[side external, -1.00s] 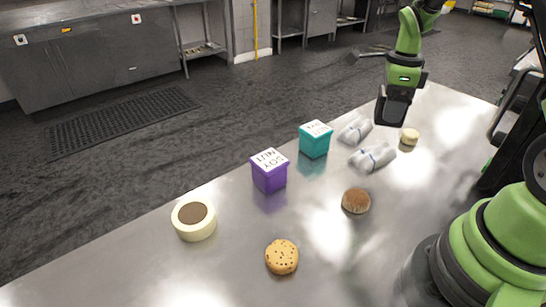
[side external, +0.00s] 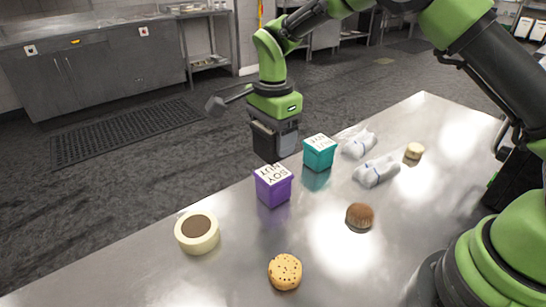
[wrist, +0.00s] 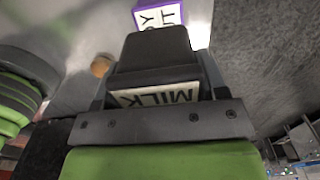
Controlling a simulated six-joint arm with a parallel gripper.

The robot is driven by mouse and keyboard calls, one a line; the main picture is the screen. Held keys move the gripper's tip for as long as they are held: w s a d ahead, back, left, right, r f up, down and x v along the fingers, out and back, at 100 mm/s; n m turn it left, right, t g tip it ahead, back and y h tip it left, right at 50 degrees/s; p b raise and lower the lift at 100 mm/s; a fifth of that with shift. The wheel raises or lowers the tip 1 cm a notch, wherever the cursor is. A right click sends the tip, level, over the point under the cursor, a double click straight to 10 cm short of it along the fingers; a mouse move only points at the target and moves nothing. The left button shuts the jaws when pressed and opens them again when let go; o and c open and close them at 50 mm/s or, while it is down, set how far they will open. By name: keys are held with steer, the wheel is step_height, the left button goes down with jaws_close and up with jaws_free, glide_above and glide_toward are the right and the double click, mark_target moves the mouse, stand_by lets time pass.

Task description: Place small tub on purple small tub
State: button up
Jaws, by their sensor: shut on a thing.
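The purple small tub (side external: 272,187), with a white lid reading "SOY NUT", stands upright on the metal table. Its lid also shows at the top of the wrist view (wrist: 160,17). My gripper (side external: 270,156) is above and just behind it, apart from it. My gripper is shut on a small tub with a pale lid reading "MILK" (wrist: 150,97). The wide dark fingers hide most of this tub, and its body colour cannot be told.
A teal tub (side external: 319,154) stands close to the right of the purple one. White wrapped bundles (side external: 376,172), a brown bun (side external: 359,215), a small pale round item (side external: 414,151), a cookie (side external: 285,271) and a cream round item (side external: 197,233) lie around.

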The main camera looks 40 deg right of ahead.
mark_target(273, 155)
steer(key=shift+f, duration=2.25)
steer(key=o, duration=1)
steer(key=shift+f, duration=0.15)
steer(key=shift+o, duration=0.2)
